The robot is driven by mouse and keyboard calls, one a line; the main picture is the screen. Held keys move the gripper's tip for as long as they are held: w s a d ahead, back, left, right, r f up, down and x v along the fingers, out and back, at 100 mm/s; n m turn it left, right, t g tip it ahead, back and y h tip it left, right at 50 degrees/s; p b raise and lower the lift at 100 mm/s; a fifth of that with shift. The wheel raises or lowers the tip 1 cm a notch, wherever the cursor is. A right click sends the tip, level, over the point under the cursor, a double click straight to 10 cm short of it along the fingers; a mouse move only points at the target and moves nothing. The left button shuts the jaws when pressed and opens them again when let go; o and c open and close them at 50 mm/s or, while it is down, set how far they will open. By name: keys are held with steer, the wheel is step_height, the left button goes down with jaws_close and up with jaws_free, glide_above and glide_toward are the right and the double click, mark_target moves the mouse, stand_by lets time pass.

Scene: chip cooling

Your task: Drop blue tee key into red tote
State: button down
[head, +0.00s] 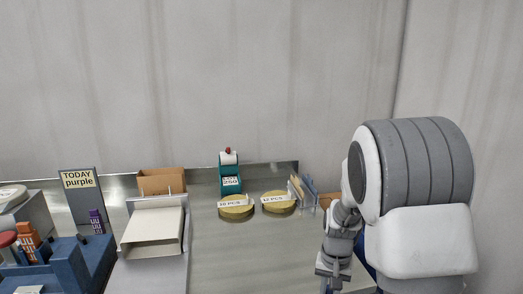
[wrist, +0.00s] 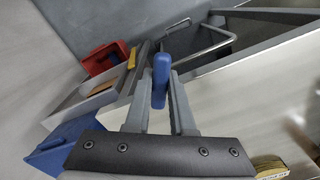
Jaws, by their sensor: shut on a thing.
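The blue tee key (wrist: 160,78) is between the fingertips of my gripper (wrist: 161,90) in the wrist view. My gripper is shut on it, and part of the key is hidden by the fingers. The red tote (wrist: 102,57) shows at the upper left of the wrist view, beyond and to the left of the key, apart from it. I do not make out the tote or the key in the head view, where my arm (head: 338,245) hangs at the right over the counter.
A grey bin with a wire handle (wrist: 203,62) stands right of the tote. A blue block (wrist: 55,150) is at lower left. In the head view, a beige chute (head: 152,232), a teal stand (head: 231,185) and two gold discs stand on the metal counter (head: 240,265), whose front middle is clear.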

steer(key=s+a+f+n, duration=0.1)
steer(key=n, duration=0.1)
steer(key=a+f+n, duration=0.1)
steer(key=f, duration=0.1)
steer(key=shift+s+a+n, duration=0.35)
steer(key=shift+s+n, duration=0.05)
steer(key=shift+d, duration=0.2)
